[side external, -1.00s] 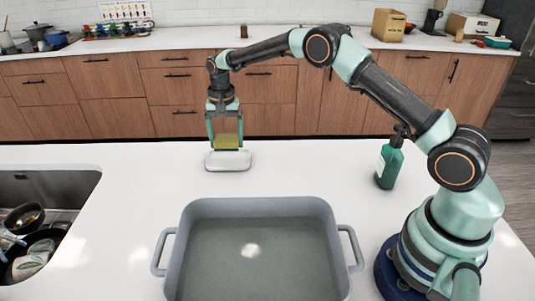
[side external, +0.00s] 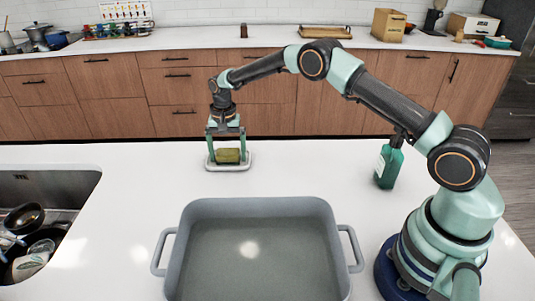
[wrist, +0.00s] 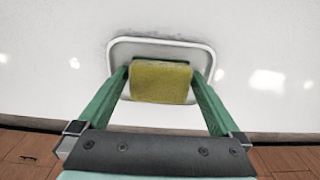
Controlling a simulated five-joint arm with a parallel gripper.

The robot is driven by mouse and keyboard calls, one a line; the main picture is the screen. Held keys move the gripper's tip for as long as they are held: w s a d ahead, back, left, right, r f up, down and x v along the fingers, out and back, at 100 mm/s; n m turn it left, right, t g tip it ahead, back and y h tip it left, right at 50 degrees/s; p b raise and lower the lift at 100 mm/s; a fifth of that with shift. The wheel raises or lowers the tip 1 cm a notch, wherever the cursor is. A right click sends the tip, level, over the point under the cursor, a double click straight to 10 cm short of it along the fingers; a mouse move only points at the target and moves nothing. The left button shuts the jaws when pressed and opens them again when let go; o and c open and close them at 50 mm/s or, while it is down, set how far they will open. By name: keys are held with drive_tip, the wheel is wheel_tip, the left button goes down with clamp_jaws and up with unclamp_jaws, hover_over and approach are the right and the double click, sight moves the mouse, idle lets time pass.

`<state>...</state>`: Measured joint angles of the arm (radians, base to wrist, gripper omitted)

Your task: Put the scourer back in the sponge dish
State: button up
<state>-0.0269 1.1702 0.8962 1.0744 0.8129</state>
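The scourer (side external: 228,156), a yellow-green block with a darker green layer, lies in the sponge dish (side external: 243,167), a shallow white tray on the white counter. In the wrist view the scourer (wrist: 160,82) sits within the raised rim of the dish (wrist: 160,41). My gripper (side external: 227,158) is low over the dish, with one finger on each side of the scourer. Small gaps show between the fingers and the scourer, so the gripper looks open. The fingertips partly hide the dish's sides.
A large grey two-handled basin (side external: 190,250) stands in front. A green soap bottle (side external: 388,165) stands to the right of the dish. A sink (side external: 50,190) with dishes is at the left. The counter around the dish is clear.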

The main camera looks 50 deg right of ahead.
wheel_tip(320, 180, up, 12)
wheel_tip(320, 180, up, 8)
drive_tip(key=n+t, duration=0.1)
drive_tip(key=n, duration=0.1)
hover_over(228, 152)
drive_tip(key=s, duration=0.3)
drive_tip(key=s+d+r+n+t, duration=0.15)
drive_tip(key=s+r, duration=0.25)
drive_tip(key=s, duration=0.4)
drive_tip(key=s+r+n+t, duration=0.2)
drive_tip(key=s+r+n, duration=0.15)
drive_tip(key=s, duration=0.35)
drive_tip(key=s+f+n+t, duration=0.1)
drive_tip(key=s+f+n, duration=0.1)
drive_tip(key=s, duration=0.7)
drive_tip(key=shift+s+f, duration=0.35)
drive_tip(key=shift+f, duration=0.25)
